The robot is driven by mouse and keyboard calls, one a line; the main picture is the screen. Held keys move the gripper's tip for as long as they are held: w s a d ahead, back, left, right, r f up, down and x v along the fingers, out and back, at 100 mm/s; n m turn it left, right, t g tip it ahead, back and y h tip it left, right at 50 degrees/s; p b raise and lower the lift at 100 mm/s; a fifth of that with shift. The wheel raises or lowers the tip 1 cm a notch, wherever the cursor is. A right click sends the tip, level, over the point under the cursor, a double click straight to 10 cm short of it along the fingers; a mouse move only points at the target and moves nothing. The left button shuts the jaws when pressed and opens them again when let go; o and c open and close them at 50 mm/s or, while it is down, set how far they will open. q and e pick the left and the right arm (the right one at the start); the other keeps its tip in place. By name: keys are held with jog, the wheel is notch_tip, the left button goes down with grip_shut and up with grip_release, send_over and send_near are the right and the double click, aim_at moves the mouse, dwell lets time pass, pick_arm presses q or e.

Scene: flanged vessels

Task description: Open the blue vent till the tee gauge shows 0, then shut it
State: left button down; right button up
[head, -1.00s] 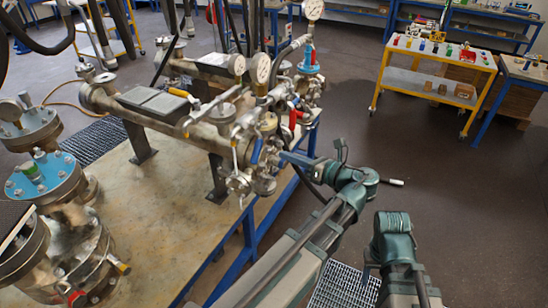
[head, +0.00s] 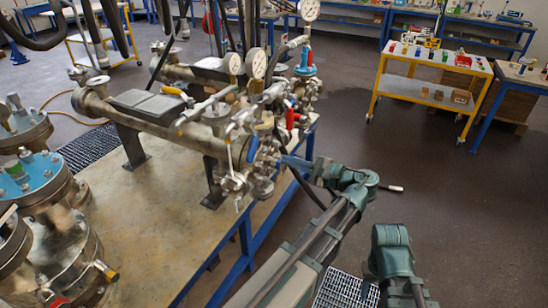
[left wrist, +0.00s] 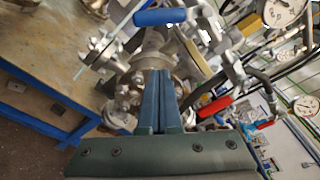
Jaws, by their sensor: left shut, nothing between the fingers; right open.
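The blue lever handle (head: 252,149) is on the valve cluster at the near end of the horizontal pipe vessel. It also shows in the left wrist view (left wrist: 160,17), lying across the picture above my fingers. Dial gauges stand above the cluster, one at the front (head: 256,63) and one on a taller stem (head: 309,10); I cannot tell which is the tee gauge, and their readings are too small to read. My left gripper (head: 283,160) is shut and empty, just right of the blue lever, its fingers pointing at the metal fittings (left wrist: 145,85). My right gripper is out of view.
Red levers (head: 290,117) sit close by on the same cluster. Flanged vessels with blue tops (head: 30,178) stand on the left of the blue-framed bench (head: 150,225). A yellow trolley (head: 430,85) stands at the back right. The floor between is clear.

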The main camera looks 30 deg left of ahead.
aim_at(253, 141)
pick_arm(q)
jog(key=w+a, duration=0.1)
jog(key=a, duration=0.9)
jog(key=s, duration=0.1)
jog(key=s+d+r+p, duration=0.1)
jog(key=s, duration=0.1)
jog(key=shift+d+r+p, duration=0.25)
jog(key=shift+p, duration=0.05)
jog(key=shift+s+r+m, duration=0.15)
jog(key=shift+s+m, duration=0.05)
jog(key=shift+m, duration=0.2)
